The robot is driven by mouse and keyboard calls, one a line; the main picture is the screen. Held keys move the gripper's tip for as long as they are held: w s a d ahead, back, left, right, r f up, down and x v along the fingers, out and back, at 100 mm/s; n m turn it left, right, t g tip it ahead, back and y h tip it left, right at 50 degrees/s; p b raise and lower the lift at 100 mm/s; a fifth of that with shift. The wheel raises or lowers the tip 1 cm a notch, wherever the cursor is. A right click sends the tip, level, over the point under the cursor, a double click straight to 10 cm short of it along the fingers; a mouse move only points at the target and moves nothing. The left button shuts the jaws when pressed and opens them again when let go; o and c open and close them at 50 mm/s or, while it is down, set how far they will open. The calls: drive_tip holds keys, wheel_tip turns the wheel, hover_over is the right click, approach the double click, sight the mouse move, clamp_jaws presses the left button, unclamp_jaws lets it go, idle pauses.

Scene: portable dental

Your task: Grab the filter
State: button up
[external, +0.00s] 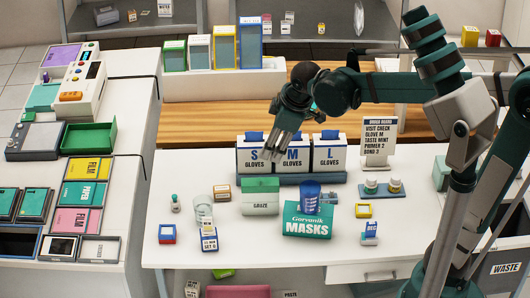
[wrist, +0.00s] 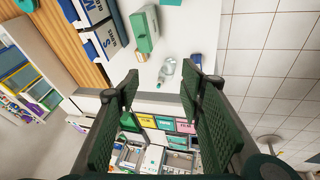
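I cannot tell which thing is the filter; no label that I can read says so. My gripper (external: 278,150) is in the air in front of and above the S glove box (external: 254,158), fingers pointing down and to the left. In the wrist view my gripper (wrist: 160,92) has its two dark green fingers wide apart, with nothing between them. Beyond the fingertips are a clear glass (wrist: 166,70) and a green and white gauze box (wrist: 146,30). The glass also shows in the external view (external: 204,212), and so does the gauze box (external: 261,203).
A green tray (external: 90,136) and film boxes (external: 87,169) are on the left counter.

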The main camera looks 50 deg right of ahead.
drive_tip(key=w+a+f+n+g, duration=0.1)
drive_tip(key=w+n, duration=0.1)
drive_tip(key=w, duration=0.3)
drive_tip(key=w+a+f+n, duration=0.1)
drive_tip(key=w+a+f, duration=0.1)
drive_tip(key=w, duration=0.3)
drive_tip(key=n+g+h, duration=0.1)
drive_tip(key=n+g, duration=0.2)
drive_tip(key=n, duration=0.7)
hover_over(174, 196)
drive_tip(key=f, duration=2.3)
drive_tip(key=shift+s+a, duration=0.2)
drive_tip(key=shift+a, duration=0.1)
drive_tip(key=shift+w+a+f+h, duration=0.2)
drive_tip(key=shift+f+h, duration=0.1)
drive_tip(key=shift+f, duration=0.1)
drive_tip(key=shift+f, duration=0.1)
drive_tip(key=shift+d+f, duration=0.25)
drive_tip(key=shift+f, duration=0.95)
drive_tip(key=shift+f, duration=0.1)
